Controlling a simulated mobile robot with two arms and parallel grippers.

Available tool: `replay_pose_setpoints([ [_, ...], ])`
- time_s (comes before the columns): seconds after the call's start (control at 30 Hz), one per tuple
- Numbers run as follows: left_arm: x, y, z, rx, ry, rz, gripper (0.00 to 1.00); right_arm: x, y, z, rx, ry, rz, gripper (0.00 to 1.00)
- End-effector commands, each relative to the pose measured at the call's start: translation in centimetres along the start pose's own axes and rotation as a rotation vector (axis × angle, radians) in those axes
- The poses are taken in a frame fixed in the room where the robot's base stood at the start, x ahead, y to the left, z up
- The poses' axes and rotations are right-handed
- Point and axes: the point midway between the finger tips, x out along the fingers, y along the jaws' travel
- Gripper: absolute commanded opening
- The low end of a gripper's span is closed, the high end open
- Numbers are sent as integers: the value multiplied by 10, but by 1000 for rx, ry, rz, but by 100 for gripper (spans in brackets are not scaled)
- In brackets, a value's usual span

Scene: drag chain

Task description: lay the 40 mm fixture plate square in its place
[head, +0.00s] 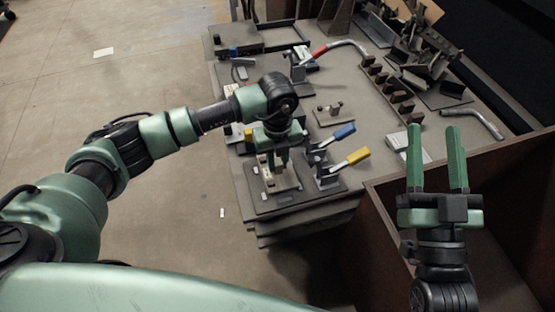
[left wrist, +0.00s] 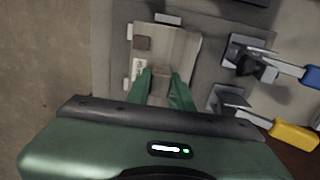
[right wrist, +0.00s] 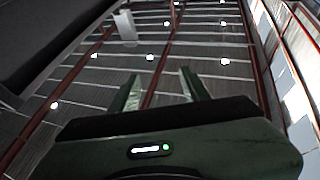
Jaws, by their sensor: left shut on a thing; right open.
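The fixture plate (left wrist: 181,45) is pale, with a dark block and a small label whose print I cannot read. In the head view the plate (head: 288,180) is partly hidden by my left arm. My left gripper (left wrist: 161,80) is shut on a raised block on the plate; it points down in the head view (head: 272,163). The plate is over a grey base (left wrist: 112,60) with small pale stops at its far and left sides. It looks slightly turned against them; I cannot tell if it rests on the base. My right gripper (head: 436,140) is open and empty, pointing up.
Clamps with a blue handle (head: 345,132) and a yellow handle (head: 358,156) stand close right of the base. A small plate with knobs (head: 333,113), a red-handled tool (head: 320,51) and a row of brown blocks (head: 392,88) lie farther back. A brown bin (head: 385,215) stands front right.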

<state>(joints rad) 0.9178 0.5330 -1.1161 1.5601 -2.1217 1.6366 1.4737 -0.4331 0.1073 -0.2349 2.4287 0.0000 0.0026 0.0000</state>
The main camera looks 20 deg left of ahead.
Motion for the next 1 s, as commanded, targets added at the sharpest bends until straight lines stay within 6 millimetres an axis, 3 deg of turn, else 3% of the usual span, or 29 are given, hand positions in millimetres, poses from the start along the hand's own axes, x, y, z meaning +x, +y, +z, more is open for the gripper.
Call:
replay_pose_setpoints([
  [0.5,16,0,0,0,-1,-1,0,-6,-5,-43,10,236,-10,47],
  [1.0,18,0,0,0,-1,-1,0,-7,-6,-50,11,271,-12,47],
])
